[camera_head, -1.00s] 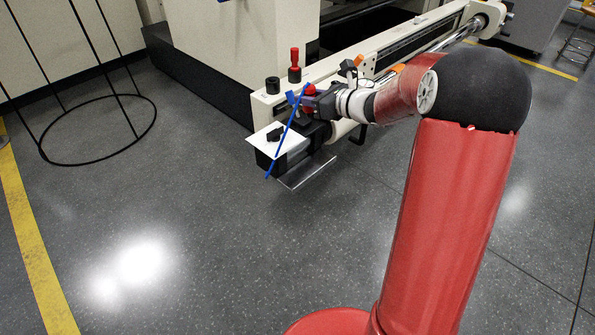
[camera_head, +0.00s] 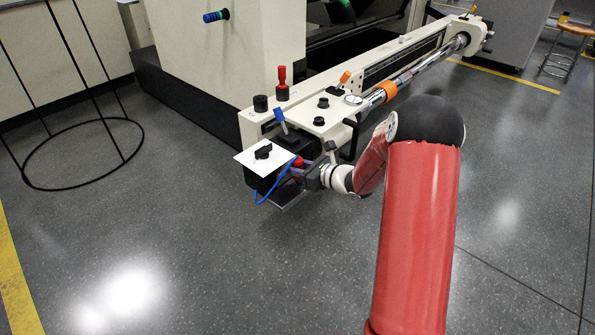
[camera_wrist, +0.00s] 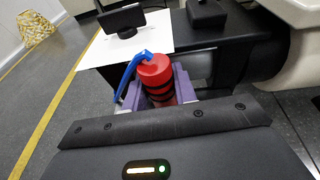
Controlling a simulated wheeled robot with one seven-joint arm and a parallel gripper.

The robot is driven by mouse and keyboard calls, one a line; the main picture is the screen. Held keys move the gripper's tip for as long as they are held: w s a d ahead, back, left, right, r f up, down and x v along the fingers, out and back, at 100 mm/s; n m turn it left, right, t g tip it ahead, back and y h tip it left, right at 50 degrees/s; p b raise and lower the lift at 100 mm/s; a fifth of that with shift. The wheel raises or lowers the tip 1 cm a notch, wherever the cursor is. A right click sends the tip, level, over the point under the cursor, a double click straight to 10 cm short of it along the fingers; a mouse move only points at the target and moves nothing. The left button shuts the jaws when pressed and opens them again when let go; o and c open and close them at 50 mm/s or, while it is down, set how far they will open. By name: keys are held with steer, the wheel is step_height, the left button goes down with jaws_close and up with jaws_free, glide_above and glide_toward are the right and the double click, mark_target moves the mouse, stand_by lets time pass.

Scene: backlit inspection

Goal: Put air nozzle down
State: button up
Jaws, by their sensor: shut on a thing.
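The air nozzle shows in the wrist view as a red cylinder (camera_wrist: 157,76) with dark bands and a bent blue tube (camera_wrist: 129,72). My gripper (camera_wrist: 160,92) is shut on its body, with a purple finger on each side. In the head view my gripper (camera_head: 294,171) is low beside the front end of the cream machine arm (camera_head: 345,112). There the blue tube (camera_head: 262,194) curves down below a white plate (camera_head: 255,161), and most of the red body is hidden. I cannot tell whether the nozzle touches any support.
The white plate, with a black knob (camera_head: 263,152), is close to my gripper. A red-topped post (camera_head: 282,79) and a black knob (camera_head: 260,103) stand on the machine arm. A black wire ring stand (camera_head: 85,188) is at left. Floor in front is open.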

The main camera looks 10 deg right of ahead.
steer(key=shift+f, duration=0.35)
steer(key=shift+f, duration=0.25)
steer(key=o, duration=1.1)
steer(key=shift+r, duration=0.1)
steer(key=shift+c, duration=0.2)
